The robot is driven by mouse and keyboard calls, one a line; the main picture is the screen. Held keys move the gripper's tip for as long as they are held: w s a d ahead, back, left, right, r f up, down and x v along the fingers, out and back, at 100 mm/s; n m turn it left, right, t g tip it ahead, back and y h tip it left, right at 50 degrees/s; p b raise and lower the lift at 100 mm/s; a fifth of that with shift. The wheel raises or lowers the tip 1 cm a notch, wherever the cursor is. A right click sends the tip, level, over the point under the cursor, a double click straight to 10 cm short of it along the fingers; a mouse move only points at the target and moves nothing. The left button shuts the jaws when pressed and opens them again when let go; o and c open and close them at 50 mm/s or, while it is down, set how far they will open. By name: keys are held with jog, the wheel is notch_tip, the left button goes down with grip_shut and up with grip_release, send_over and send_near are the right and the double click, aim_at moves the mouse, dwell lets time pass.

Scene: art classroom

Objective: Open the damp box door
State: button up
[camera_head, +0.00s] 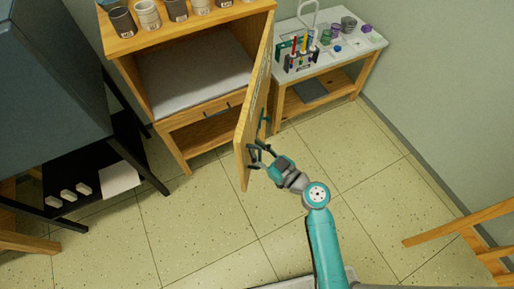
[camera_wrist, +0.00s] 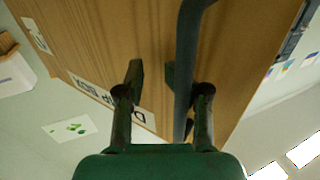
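The damp box (camera_head: 195,75) is a wooden cabinet with its door (camera_head: 254,105) swung wide out toward me, so its pale interior shows. The door also fills much of the wrist view (camera_wrist: 95,40), with an upside-down "DAMP BOX" label (camera_wrist: 108,100). A teal handle (camera_head: 265,122) is on the door's right-hand face. In the wrist view the handle (camera_wrist: 187,50) looks like a dark bar running between my fingers, closer to the right one. My gripper (camera_head: 261,153) is beside the door's lower free end, its fingers apart. Contact with the handle cannot be told.
Several cups (camera_head: 149,14) stand on the cabinet top. A side table (camera_head: 345,50) with tools and small jars is to the right of the door. A dark rack (camera_head: 90,165) stands at left, and a wooden frame (camera_head: 465,230) at lower right. The tiled floor between is clear.

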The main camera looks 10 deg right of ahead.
jog(key=s+d, duration=0.2)
jog(key=d, duration=1)
dwell(1.2)
jog(key=shift+s+d, duration=0.15)
jog(key=shift+s, duration=0.05)
jog(key=v, duration=1.1)
jog(key=shift+s+d, duration=0.25)
jog(key=shift+s, duration=0.05)
grip_shut()
